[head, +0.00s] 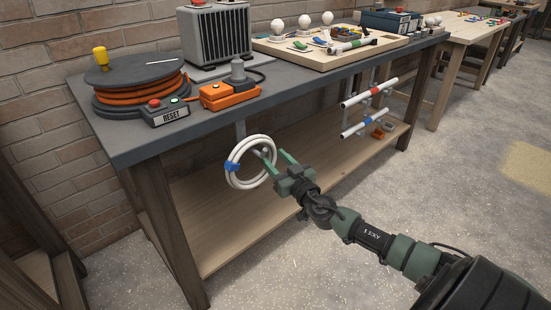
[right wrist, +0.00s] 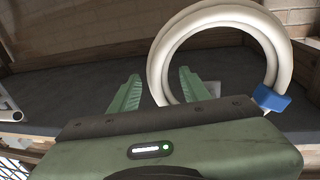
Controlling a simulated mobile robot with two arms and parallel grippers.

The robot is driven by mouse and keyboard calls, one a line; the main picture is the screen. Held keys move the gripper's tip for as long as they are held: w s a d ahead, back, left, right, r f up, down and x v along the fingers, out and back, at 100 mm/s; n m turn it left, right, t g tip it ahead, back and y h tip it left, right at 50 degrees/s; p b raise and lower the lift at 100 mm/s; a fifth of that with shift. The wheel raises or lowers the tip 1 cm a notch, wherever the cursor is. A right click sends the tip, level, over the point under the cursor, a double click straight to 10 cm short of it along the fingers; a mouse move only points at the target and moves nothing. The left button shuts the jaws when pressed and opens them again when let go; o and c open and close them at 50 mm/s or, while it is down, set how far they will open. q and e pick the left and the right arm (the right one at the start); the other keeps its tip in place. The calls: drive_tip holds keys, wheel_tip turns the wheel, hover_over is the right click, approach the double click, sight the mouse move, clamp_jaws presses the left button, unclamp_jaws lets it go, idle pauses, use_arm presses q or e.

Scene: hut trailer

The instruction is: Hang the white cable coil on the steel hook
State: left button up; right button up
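The white cable coil (head: 232,152) is upright below the front edge of the workbench, with a blue band (head: 233,167) on its left side. A grey steel piece, seemingly the hook (head: 240,130), comes down from the bench top behind the coil's top; whether it bears the coil is hard to tell. My right gripper (head: 274,155) is open at the coil's right side. In the right wrist view, its fingers (right wrist: 160,88) are apart, with the side of the coil (right wrist: 215,14) showing between them. My left gripper is not in view.
The bench top (head: 290,87) carries an orange cable reel (head: 140,92), a reset button box (head: 166,111), an orange unit (head: 229,95) and a grey heater (head: 215,35). A wooden lower shelf (head: 225,215) lies below. White rods (head: 370,92) stick out to the right. The floor at right is clear.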

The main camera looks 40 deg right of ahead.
drive_tip(key=shift+s, duration=0.1)
drive_tip(key=shift+s, duration=0.25)
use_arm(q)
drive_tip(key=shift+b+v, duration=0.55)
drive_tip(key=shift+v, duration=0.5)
use_arm(e)
drive_tip(key=s, duration=0.7)
drive_tip(key=shift+a+f, duration=0.15)
drive_tip(key=shift+a, duration=0.3)
